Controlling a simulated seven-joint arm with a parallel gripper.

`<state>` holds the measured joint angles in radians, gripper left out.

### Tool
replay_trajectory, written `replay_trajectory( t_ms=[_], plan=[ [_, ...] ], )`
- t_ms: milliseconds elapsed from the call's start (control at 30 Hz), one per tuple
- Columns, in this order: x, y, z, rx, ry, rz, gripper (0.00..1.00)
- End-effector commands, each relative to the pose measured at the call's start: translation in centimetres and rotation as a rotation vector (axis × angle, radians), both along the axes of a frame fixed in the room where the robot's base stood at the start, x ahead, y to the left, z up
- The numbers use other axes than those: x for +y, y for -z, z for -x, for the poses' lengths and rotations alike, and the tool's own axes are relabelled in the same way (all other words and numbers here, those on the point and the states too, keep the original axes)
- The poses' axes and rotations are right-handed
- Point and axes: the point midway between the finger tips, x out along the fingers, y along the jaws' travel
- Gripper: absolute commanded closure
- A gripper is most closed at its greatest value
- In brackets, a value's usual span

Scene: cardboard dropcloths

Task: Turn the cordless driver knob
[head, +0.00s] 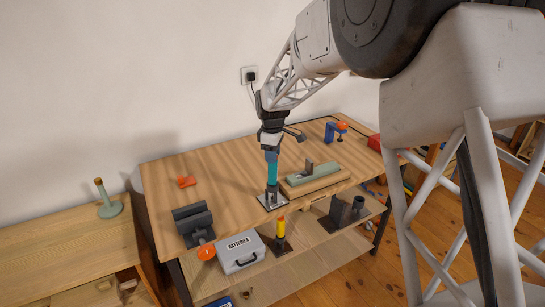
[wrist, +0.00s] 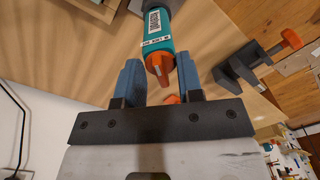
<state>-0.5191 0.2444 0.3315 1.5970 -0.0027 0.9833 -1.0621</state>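The cordless driver (head: 272,175) has a teal body and stands upright on a small metal plate near the table's front edge. In the wrist view its teal body (wrist: 158,30) carries white labels, and an orange knob (wrist: 160,68) sits at its near end. My gripper (head: 271,150) is above the driver, pointing down at it. In the wrist view my gripper (wrist: 159,62) is open, its two blue fingers on either side of the orange knob. Gaps show between the fingers and the knob, and nothing is held. In the head view the knob is hidden by the gripper.
A green hand plane (head: 312,178) lies on a board close right of the driver. A grey vise (head: 193,222) stands left at the front edge. A blue clamp (head: 331,131) is at the back right. A batteries case (head: 241,252) is below. The table's middle-left is mostly clear.

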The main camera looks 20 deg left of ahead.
Motion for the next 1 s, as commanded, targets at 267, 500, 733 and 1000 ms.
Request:
replay_trajectory(
  t_ms=[267, 500, 733, 1000],
  plan=[
    [0.1, -2.3, -0.2, -0.009, 0.0, -0.006, 0.66],
    [0.2, -3.8, -0.2, -0.011, 0.0, -0.007, 0.66],
    [0.2, -4.9, -0.2, -0.012, 0.0, -0.007, 0.66],
    [0.2, -5.2, -0.2, -0.012, 0.0, -0.007, 0.66]
  ],
)
